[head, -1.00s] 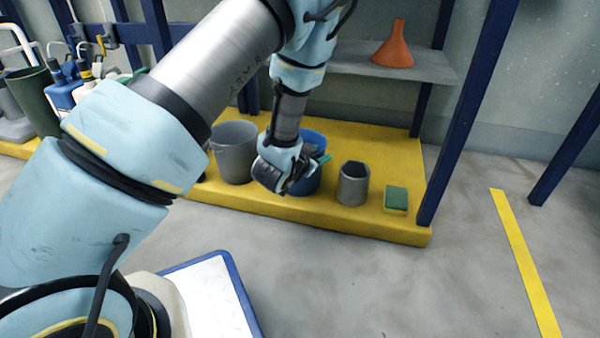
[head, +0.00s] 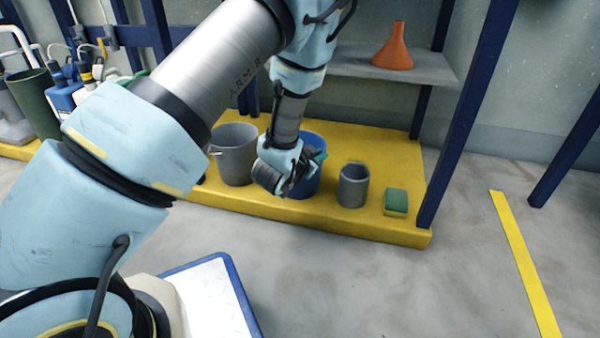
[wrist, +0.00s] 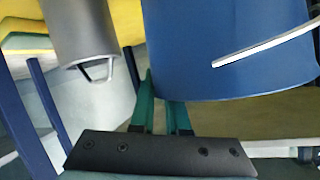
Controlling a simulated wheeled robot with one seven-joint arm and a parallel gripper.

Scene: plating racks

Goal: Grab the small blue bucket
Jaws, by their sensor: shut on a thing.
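The small blue bucket (head: 312,184) stands on the yellow base of the rack, partly hidden behind my gripper in the head view. In the wrist view the bucket (wrist: 225,50) fills the upper right, with its pale handle across its side. My gripper (head: 318,157) is at the bucket's upper part. In the wrist view its green fingers (wrist: 165,100) are close together at the bucket's edge, shut on it. The exact contact is partly hidden by the bucket wall.
A larger grey bucket (head: 236,160) stands just left of my gripper. A grey cup (head: 353,187) and a green and yellow sponge (head: 396,201) stand to the right. A shelf (head: 440,72) with an orange funnel (head: 393,50) is above. A blue post (head: 450,150) bounds the right side.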

